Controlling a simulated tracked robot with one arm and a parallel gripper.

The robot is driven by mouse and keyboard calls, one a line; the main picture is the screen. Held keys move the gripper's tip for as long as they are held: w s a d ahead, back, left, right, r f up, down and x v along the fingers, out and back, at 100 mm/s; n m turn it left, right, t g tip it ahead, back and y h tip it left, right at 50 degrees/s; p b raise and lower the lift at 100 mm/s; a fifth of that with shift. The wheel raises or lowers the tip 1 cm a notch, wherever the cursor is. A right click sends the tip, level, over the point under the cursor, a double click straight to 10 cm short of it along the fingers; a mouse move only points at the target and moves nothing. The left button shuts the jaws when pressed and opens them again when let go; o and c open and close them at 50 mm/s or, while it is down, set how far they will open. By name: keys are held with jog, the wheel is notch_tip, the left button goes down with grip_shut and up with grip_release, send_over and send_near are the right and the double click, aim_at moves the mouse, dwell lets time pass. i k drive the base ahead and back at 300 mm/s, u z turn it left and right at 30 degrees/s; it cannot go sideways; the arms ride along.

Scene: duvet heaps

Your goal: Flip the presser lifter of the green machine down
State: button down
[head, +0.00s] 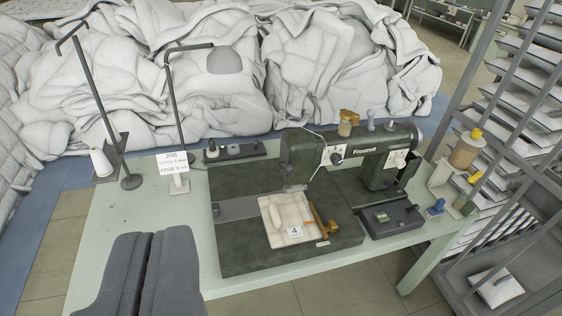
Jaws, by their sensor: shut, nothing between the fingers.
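The dark green sewing machine (300,152) stands on the pale green table (140,222), with its head end at left and its pillar at right. Its needle and presser area (291,188) is at the left end of the arm, above the bed plate. The presser lifter is too small to make out, so I cannot tell whether it is up or down. My gripper (155,236) is at the lower left, over the table's front left part. Its two dark grey fingers are together and empty, to the left of the machine and apart from it.
A cream quilted piece (285,212) tagged 4 lies on the bed beside an orange-handled tool (318,218). A job sign (173,162) and thin dark stands (92,90) rise at the left. A control box (390,218) and shelf rack (505,120) are at right. White duvets (340,60) heap behind.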

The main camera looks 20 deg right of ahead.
aim_at(289, 169)
jog(key=z, duration=0.05)
jog(key=i, duration=1)
jog(key=u, duration=0.05)
